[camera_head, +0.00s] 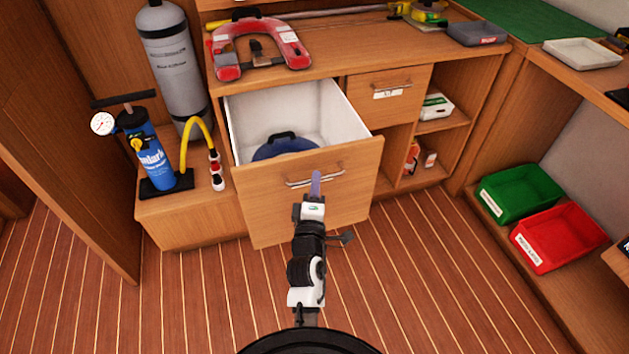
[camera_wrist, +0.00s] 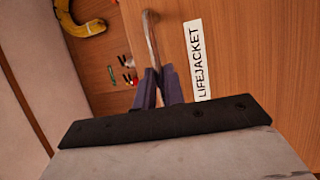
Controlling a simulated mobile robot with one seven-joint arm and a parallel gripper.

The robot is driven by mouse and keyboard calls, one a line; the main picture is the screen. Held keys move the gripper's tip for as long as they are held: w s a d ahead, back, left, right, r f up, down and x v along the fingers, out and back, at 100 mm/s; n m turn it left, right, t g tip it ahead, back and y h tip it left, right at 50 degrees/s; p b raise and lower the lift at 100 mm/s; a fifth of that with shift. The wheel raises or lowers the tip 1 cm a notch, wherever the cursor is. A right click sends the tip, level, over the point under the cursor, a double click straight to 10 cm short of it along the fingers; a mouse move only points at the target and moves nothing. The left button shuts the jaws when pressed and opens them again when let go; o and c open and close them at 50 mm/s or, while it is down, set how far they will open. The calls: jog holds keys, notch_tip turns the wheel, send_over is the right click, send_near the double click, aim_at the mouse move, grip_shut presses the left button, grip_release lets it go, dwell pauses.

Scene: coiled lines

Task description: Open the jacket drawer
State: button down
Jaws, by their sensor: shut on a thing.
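The jacket drawer (camera_head: 350,168) is a wooden drawer with a white inside, and it stands well out from the cabinet. A dark blue item with a black handle (camera_head: 282,146) lies inside it. The drawer front carries a white label reading LIFEJACKET (camera_wrist: 197,62) in the wrist view. Its metal bar handle (camera_head: 330,171) also shows in the wrist view (camera_wrist: 151,38). My gripper (camera_head: 316,182) is at the handle, and its purple fingers, clear in the wrist view (camera_wrist: 158,76), are shut on the bar. My arm covers part of the drawer front.
A blue hand pump (camera_head: 151,158) and a grey cylinder (camera_head: 172,65) stand on the ledge at left. A red horseshoe-shaped item (camera_head: 228,62) lies on the cabinet top. Green (camera_head: 520,192) and red (camera_head: 556,237) bins sit at right. The floor in front is clear.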

jog(key=shift+s+d, duration=0.1)
jog(key=shift+s, duration=0.05)
jog(key=c, duration=1.5)
grip_release()
